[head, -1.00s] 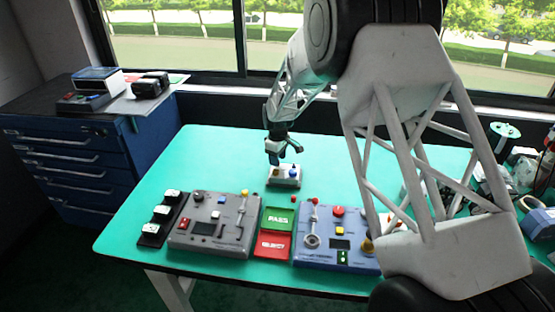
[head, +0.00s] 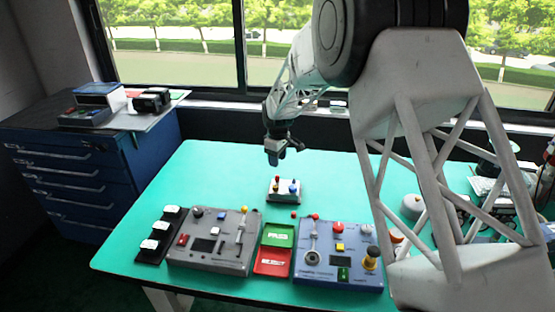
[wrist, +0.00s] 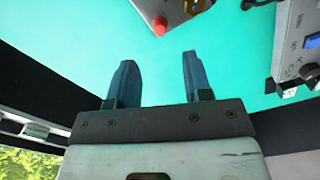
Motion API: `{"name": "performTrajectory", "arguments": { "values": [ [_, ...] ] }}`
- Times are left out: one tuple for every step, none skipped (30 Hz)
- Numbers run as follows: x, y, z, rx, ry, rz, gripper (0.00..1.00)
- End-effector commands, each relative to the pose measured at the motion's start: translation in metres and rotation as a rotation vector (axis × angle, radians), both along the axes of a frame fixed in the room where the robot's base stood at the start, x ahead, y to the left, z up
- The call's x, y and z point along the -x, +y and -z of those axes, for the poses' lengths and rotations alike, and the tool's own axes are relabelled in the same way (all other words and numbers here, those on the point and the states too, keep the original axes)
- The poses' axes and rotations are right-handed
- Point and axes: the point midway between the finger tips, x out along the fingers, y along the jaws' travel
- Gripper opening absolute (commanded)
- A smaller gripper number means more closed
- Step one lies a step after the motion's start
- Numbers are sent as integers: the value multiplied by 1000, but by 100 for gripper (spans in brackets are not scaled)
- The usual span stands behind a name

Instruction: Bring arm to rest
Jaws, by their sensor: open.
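My gripper (head: 279,158) hangs above the green table (head: 205,170), behind the small white box with colored knobs (head: 284,190). In the wrist view, the two blue fingers of my gripper (wrist: 155,80) stand apart with nothing between them. A red knob (wrist: 160,26) of a box shows beyond the fingertips, apart from them. My arm crosses the right side of the head view and hides part of the table.
A grey panel (head: 213,240) and a blue panel (head: 338,252) stand at the front. Green (head: 279,235) and red (head: 272,262) trays lie between them. White-topped switches (head: 150,244) stand at left. A blue cabinet (head: 75,180) adjoins the table. The back left of the table is clear.

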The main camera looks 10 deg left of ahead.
Motion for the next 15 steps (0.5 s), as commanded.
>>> {"name": "performTrajectory", "arguments": {
  "values": [
    [0, 0, 0, 0, 0, 0, 46],
    [0, 0, 0, 0, 0, 1, 46],
    [1, -1, -1, 0, 0, 2, 46],
    [1, -2, -2, -1, -1, 4, 46],
    [2, -3, -3, -1, -1, 6, 46],
    [3, -4, -6, -1, -3, 11, 46],
    [4, -6, -8, -2, -4, 16, 46],
    [5, -8, -11, -2, -5, 21, 46],
    [7, -12, -16, -2, -7, 31, 46],
    [10, -15, -19, -3, -9, 38, 46],
    [12, -19, -23, -4, -10, 47, 46],
    [16, -24, -31, -4, -14, 61, 46],
    [19, -29, -36, -6, -16, 74, 46],
    [23, -34, -42, -7, -18, 86, 46],
    [28, -41, -50, -9, -22, 104, 46]
  ]
}}
